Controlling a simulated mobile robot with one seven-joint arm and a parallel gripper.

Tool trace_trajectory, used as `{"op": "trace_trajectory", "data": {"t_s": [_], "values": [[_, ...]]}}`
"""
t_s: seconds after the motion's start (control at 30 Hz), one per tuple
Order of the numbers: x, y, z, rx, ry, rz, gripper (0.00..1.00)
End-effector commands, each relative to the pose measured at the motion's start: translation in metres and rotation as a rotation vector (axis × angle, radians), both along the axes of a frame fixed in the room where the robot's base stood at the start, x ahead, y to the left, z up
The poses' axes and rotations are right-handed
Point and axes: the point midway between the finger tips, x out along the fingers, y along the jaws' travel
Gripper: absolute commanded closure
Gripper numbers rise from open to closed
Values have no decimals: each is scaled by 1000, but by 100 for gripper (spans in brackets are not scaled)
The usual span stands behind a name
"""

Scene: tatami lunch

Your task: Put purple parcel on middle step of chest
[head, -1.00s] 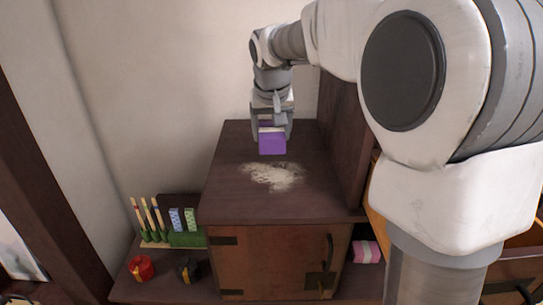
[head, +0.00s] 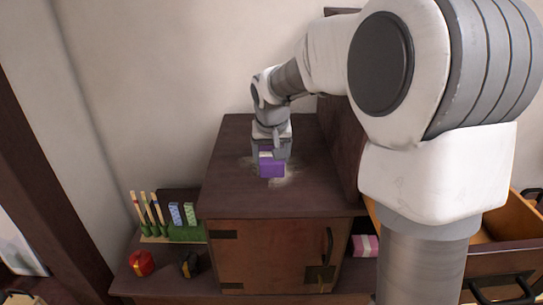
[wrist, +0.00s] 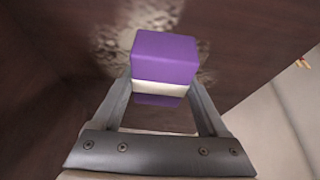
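The purple parcel (head: 271,170), with a pale band around it, is between the fingers of my gripper (head: 270,155) over the top of the dark wooden chest's cabinet step (head: 235,190). In the wrist view the parcel (wrist: 165,58) sits at the fingertips of my gripper (wrist: 161,92), with a finger against each side. It is at or just above a pale, dusty patch (head: 290,178) on that surface; I cannot tell whether it touches. The underside of the parcel is hidden.
A taller dark part of the chest (head: 345,140) rises at the right of this top. On the lower step stand a green holder with sticks (head: 172,232), a red round object (head: 141,263) and a dark one (head: 190,264). A pink parcel (head: 365,245) lies right of the cabinet door. An open drawer (head: 505,225) is at right.

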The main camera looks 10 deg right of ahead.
Motion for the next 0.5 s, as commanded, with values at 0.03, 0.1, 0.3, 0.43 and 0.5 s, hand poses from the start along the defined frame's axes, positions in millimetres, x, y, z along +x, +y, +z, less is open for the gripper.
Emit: {"op": "trace_trajectory", "data": {"t_s": [0.03,0.1,0.3,0.43,0.5], "values": [[0,0,0,0,0,0,14],[0,0,0,0,0,0,2],[0,0,0,0,0,0,0],[0,0,4,0,0,0,0],[-2,1,10,0,-3,0,0]]}}
